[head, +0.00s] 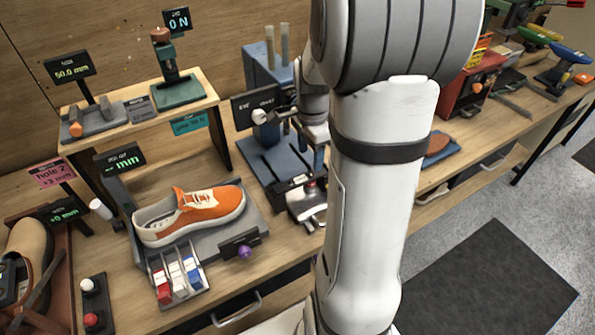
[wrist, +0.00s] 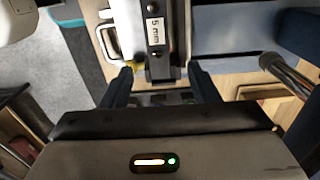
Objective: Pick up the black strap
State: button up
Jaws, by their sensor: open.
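My gripper (wrist: 160,84) is open in the wrist view, its two dark fingers apart. A dark bar with a white "5 mm" label (wrist: 155,30) lies just beyond the fingertips; I cannot tell whether it touches them. In the head view my gripper (head: 308,207) is small and partly hidden, low at the front of the blue machine (head: 262,165). A dark strap-like strip (head: 42,290) lies by a tan shoe (head: 28,245) at the far left. I cannot tell surely whether it is the black strap.
An orange and cream sneaker (head: 205,207) rests on a grey stand behind red, white and blue switches (head: 178,280). A small wooden shelf (head: 140,122) stands behind it. A red machine (head: 470,90) is on the right. Grey floor lies in front of the bench.

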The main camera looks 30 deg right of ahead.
aim_at(306, 177)
jog(key=f, duration=0.2)
jog(key=a+f, duration=0.1)
jog(key=f, duration=0.1)
jog(key=shift+s+a+f+p, duration=0.1)
jog(key=shift+s+f+p, duration=0.05)
jog(key=shift+f+p, duration=0.2)
jog(key=shift+f, duration=0.55)
jog(key=shift+c, duration=0.5)
jog(key=c, duration=1)
jog(key=shift+o, duration=0.2)
